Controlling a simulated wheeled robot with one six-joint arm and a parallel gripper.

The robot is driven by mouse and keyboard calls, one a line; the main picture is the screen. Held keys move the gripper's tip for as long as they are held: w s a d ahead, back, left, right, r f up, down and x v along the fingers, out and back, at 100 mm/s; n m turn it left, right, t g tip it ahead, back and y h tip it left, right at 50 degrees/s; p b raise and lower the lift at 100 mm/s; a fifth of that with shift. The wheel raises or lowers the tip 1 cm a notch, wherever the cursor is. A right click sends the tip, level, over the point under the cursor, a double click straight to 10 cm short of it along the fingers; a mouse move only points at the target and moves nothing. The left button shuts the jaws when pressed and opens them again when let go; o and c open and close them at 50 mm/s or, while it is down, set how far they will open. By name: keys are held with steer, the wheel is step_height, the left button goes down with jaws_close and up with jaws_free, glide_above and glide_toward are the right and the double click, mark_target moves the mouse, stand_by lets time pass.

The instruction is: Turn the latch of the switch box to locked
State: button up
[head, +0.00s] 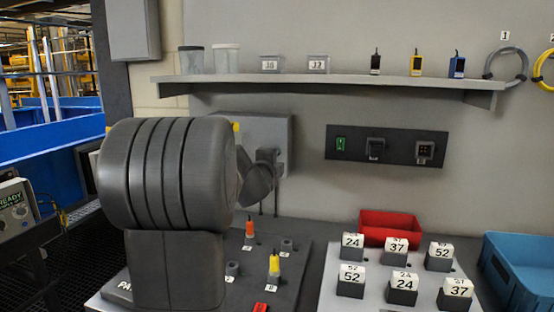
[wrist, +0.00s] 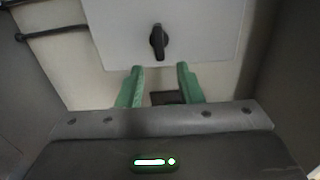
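The switch box (head: 280,130) is a grey box on the wall, partly covered by my arm in the head view. In the wrist view its pale front (wrist: 205,35) fills the top middle. The latch (wrist: 158,42) is a small black knob on that front, its long side running up and down in the picture. It is hidden in the head view. My gripper (wrist: 160,70) is open and empty, with green fingers. In the wrist view the latch lies just beyond the fingertips, roughly centred between them, with no contact visible.
A wall shelf (head: 330,88) with jars and small devices runs above the box. A dark panel (head: 358,146) with a green switch is to its right. Below are a board with coloured pegs (head: 274,266), numbered blocks (head: 403,287), a red bin (head: 390,228) and a blue bin (head: 520,268).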

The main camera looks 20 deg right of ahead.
mark_target(279, 155)
steer(key=v, duration=1)
steer(key=x, duration=1.3)
steer(key=shift+w+d+p, duration=0.25)
steer(key=shift+w+p, duration=0.05)
steer(key=shift+p, duration=0.05)
